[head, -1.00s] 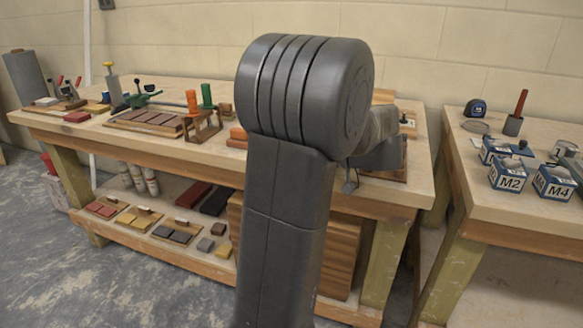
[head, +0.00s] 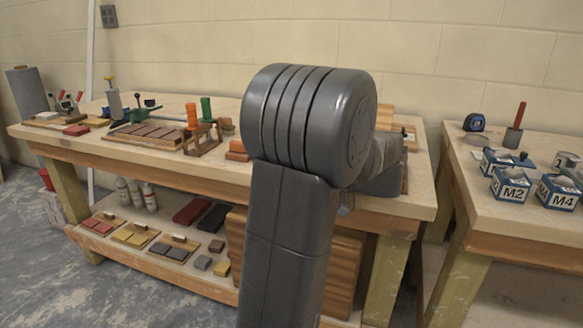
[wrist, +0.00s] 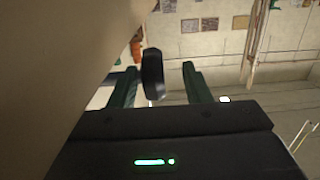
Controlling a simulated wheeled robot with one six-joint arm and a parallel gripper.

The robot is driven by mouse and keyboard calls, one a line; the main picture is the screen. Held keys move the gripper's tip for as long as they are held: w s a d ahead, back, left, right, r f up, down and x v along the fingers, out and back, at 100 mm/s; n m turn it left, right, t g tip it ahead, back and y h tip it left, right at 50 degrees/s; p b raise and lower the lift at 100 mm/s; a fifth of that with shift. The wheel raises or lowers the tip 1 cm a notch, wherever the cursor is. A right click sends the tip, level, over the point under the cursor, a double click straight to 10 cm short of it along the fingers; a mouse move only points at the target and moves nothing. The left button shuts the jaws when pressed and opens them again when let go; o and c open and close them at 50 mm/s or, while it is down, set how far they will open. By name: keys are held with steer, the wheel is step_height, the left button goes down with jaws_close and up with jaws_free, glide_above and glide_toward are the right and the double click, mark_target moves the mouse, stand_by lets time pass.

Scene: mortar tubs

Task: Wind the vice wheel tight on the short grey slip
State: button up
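My gripper is hidden behind my own arm in the head view. In the wrist view my gripper (wrist: 160,85) has its two dark green fingers apart. A dark, rounded piece (wrist: 152,73) shows between the fingers, with gaps on both sides; it may be the vice wheel seen edge-on, but I cannot be sure. A thin light stem shows below it. In the head view my arm covers most of the right end of the bench, where a wooden block-like fixture (head: 408,133) partly shows. I cannot make out the grey slip in a vice.
The long wooden bench (head: 75,146) carries a brown tile board, orange and green handled tools and a small rack. Its lower shelf holds coloured blocks, including a small grey one (head: 203,262). A second bench (head: 480,196) at right holds labelled boxes. A gap separates the benches.

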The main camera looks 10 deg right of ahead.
steer(key=shift+d, duration=0.1)
steer(key=shift+d+r, duration=0.1)
steer(key=shift+d, duration=0.05)
steer(key=p+v, duration=0.2)
steer(key=v, duration=1.1)
steer(key=shift+s+d, duration=0.15)
